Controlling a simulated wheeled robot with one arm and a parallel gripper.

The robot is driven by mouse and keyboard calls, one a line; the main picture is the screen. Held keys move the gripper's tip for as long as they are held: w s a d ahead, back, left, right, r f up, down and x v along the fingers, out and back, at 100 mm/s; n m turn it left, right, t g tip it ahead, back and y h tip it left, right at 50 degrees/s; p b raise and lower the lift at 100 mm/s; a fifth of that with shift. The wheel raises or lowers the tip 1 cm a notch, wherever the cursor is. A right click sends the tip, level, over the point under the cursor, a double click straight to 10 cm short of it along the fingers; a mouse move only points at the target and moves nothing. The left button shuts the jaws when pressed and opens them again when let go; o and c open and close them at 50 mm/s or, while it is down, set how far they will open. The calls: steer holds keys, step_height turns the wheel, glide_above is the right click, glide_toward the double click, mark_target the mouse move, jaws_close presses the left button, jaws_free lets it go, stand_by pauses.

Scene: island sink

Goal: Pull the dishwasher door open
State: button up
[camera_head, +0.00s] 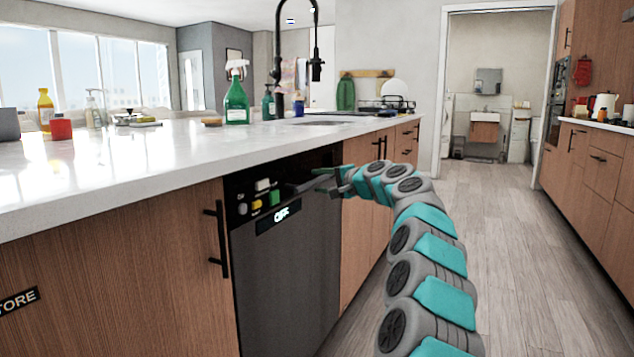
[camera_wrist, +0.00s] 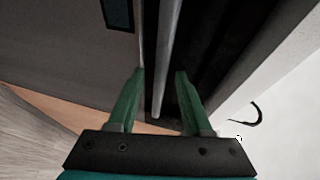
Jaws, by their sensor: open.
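The dishwasher door (camera_head: 285,282) is a dark grey panel in the wooden island, with a black control strip, coloured buttons and a lit display (camera_head: 279,216) reading "OFF". It stands upright and looks shut or nearly shut. My gripper (camera_head: 308,180) is at the door's upper right part, below the countertop. In the wrist view my gripper (camera_wrist: 161,72) is open, its green fingers apart on either side of a pale narrow bar (camera_wrist: 166,60) near the door's top edge. Whether a finger touches the bar is unclear. The display (camera_wrist: 118,14) shows at the upper left.
The white countertop (camera_head: 130,170) overhangs just above. Cabinets with black handles (camera_head: 218,240) flank the dishwasher. Bottles, including a green spray bottle (camera_head: 236,103), stand on top near the black faucet (camera_head: 278,50). The wooden floor (camera_head: 500,240) to the right is clear.

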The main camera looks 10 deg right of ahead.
steer(key=shift+x, duration=0.9)
jaws_close()
steer(key=shift+f, duration=0.1)
stand_by(0.9)
